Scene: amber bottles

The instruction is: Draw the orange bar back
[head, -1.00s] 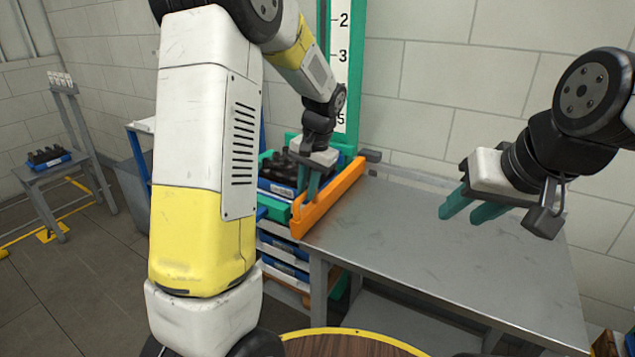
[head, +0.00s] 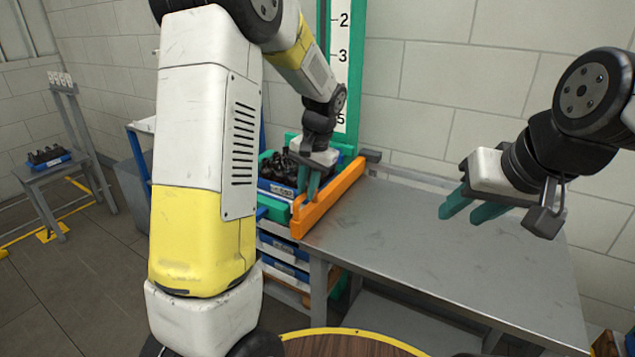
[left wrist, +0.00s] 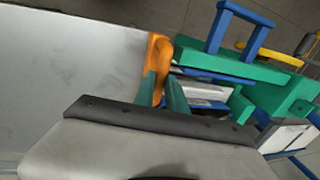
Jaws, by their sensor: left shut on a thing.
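The orange bar (head: 330,200) lies along the left edge of the grey metal table, in front of a blue crate (head: 277,188) of dark bottles. In the left wrist view the orange bar (left wrist: 160,52) shows between the two green fingers of my left gripper (left wrist: 161,82); the finger tips are partly hidden. My right gripper (head: 472,208) is open and empty, above the table.
The metal table (head: 440,250) is bare. A green post with a numbered scale (head: 342,60) stands behind the crate. More blue crates (head: 282,248) sit below. A small stand with another bottle crate (head: 47,158) is at the far left.

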